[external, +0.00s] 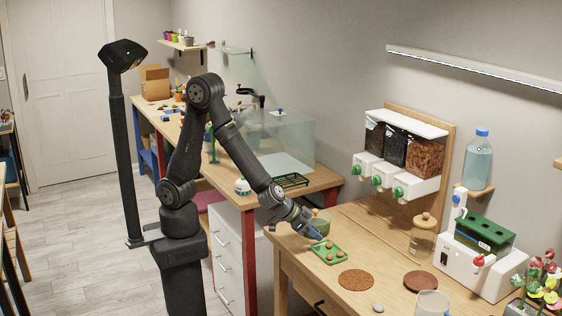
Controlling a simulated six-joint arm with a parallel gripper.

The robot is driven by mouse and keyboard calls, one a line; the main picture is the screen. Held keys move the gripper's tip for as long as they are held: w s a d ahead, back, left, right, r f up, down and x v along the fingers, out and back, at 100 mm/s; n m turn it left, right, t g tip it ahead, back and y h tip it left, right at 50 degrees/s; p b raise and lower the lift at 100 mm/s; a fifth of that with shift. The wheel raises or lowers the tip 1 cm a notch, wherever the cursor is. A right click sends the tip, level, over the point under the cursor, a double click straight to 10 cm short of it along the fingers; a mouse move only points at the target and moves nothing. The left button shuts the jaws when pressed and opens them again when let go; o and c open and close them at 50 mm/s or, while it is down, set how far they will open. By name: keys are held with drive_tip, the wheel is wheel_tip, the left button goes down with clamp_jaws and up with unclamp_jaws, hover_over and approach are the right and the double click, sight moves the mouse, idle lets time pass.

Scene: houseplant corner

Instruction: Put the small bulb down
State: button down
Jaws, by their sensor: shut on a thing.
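My gripper (316,236) is at the left end of the wooden table, over the far left edge of a small green tray (345,263). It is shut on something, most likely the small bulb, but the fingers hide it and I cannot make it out. Several small brown bulbs (329,257) lie in the green tray, close to the fingertips. I cannot tell whether the held thing touches the tray.
A green bowl-like pot (320,222) stands just behind the gripper. A round brown cork mat (356,280) lies right of the tray, with a darker brown disc (421,281) further right. A grey stone (378,308) and a clear cup (432,304) are near the front.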

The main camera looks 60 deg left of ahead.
drive_tip(key=s+d+r, duration=0.2)
drive_tip(key=s+r, duration=0.4)
drive_tip(key=s, duration=0.4)
drive_tip(key=w+d+r+m+h, duration=0.1)
drive_tip(key=w+d, duration=0.2)
drive_tip(key=d, duration=0.6)
drive_tip(key=w+d+m, duration=0.1)
drive_tip(key=w+d, duration=0.3)
drive_tip(key=d, duration=0.4)
drive_tip(key=w+d+m+g+h, duration=0.1)
drive_tip(key=w+d, duration=0.3)
drive_tip(key=d, duration=0.3)
drive_tip(key=w+d+m+g+h, duration=0.1)
drive_tip(key=w+d+m, duration=0.1)
drive_tip(key=w+d, duration=0.4)
hover_over(424, 282)
drive_tip(key=s+a, duration=0.2)
drive_tip(key=s, duration=0.1)
drive_tip(key=f, duration=0.7)
drive_tip(key=shift+w+f, duration=0.2)
drive_tip(key=shift+w, duration=0.05)
drive_tip(key=shift+f, duration=1.9)
drive_tip(key=shift+f, duration=0.15)
drive_tip(key=c, duration=1.6)
unclamp_jaws()
drive_tip(key=shift+o, duration=0.2)
